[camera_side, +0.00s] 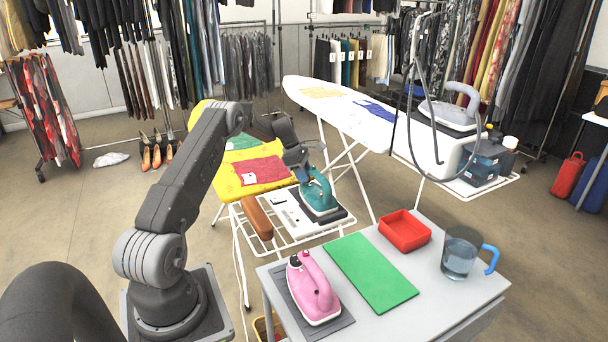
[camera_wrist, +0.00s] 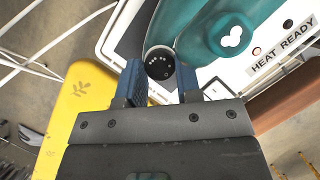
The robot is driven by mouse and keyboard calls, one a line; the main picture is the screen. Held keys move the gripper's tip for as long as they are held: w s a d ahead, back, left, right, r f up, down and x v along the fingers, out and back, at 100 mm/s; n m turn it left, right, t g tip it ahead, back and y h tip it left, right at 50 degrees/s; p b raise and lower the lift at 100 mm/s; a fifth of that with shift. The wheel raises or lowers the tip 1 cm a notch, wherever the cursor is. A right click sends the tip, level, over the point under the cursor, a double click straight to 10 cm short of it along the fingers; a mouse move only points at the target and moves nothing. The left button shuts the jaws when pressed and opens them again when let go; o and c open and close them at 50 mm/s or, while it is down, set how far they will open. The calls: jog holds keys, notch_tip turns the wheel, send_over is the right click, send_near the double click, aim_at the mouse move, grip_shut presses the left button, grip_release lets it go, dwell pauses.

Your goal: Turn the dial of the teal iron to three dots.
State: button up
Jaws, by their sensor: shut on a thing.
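The teal iron (camera_side: 317,192) sits on a dark pad (camera_side: 343,222) at the iron-rest end of the yellow ironing board. In the wrist view its teal body (camera_wrist: 218,32) fills the top middle. Its round dark dial (camera_wrist: 159,66), with small white dots and a pale ring, lies between my fingertips. My gripper (camera_wrist: 160,82) is shut on the dial, one blue-grey finger on each side. In the side view my gripper (camera_side: 301,166) comes down on the iron and hides the dial. I cannot tell which dot mark the dial points to.
A white panel labelled "HEAT READY" (camera_wrist: 283,45) lies beside the iron. A brown sleeve form (camera_side: 257,217) is left of it. A pink iron (camera_side: 313,288), green mat (camera_side: 369,272), red tray (camera_side: 405,231) and jug (camera_side: 460,253) stand on the grey table in front.

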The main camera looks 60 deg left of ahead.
jog(key=m, duration=0.2)
jog(key=m+g+h, duration=0.1)
jog(key=m, duration=0.2)
jog(key=shift+w+a+g, duration=0.1)
jog(key=shift+w+g, duration=0.1)
jog(key=shift+g, duration=0.1)
jog(key=shift+m+g+h, duration=0.3)
jog(key=shift+m+g, duration=0.2)
jog(key=shift+m, duration=1.4)
jog(key=o, duration=0.9)
jog(key=shift+o, duration=0.2)
notch_tip(320, 180, up, 4)
jog(key=shift+r, duration=0.15)
jog(key=s+a+r, duration=0.4)
jog(key=s+r, duration=0.2)
jog(key=s, duration=0.5)
jog(key=shift+r, duration=0.35)
